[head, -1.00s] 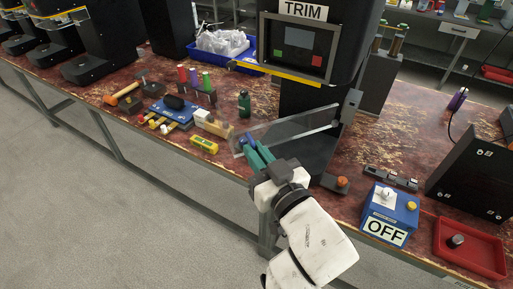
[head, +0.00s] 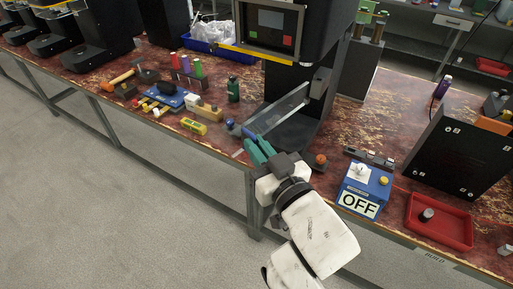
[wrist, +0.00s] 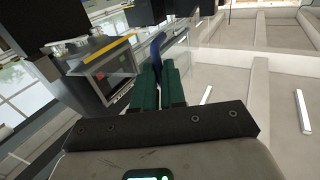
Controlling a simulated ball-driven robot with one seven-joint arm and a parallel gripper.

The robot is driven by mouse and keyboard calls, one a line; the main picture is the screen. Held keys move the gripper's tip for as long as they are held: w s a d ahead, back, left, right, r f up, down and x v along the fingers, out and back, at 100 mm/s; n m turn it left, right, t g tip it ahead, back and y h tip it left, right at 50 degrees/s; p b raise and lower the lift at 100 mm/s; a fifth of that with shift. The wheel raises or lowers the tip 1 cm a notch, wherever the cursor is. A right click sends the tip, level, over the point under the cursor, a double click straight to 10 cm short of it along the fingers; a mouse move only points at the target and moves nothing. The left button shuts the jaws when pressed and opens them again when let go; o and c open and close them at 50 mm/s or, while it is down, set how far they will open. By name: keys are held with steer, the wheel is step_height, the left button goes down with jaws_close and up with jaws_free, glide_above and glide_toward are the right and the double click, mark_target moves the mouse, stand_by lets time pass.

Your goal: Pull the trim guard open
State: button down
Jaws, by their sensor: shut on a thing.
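The trim guard (head: 286,107) is a clear panel with a pale edge, hinged at the right of the black trim machine (head: 305,62). Its free end reaches down left toward the front of the bench, standing out at an angle from the machine. My gripper (head: 251,143), with green fingers, is at that free end. In the wrist view, my gripper (wrist: 158,80) is shut on the blue guard handle (wrist: 157,46), which stands upright between the fingertips. The clear panel shows only faintly behind the fingers there.
A blue switch box (head: 365,188) labelled OFF and a red tray (head: 440,222) sit to the right. An orange-topped button (head: 320,160) is close beside my wrist.

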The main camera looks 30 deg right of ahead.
steer(key=shift+d+r+h, duration=0.2)
steer(key=shift+d+h, duration=0.2)
steer(key=shift+d, duration=0.25)
steer(key=c, duration=1.2)
jaws_free()
steer(key=shift+d, duration=0.2)
steer(key=shift+a, duration=0.25)
steer(key=shift+s, duration=0.25)
steer(key=s+b, duration=0.1)
steer(key=s, duration=0.9)
steer(key=shift+f, duration=0.15)
steer(key=shift+s, duration=0.1)
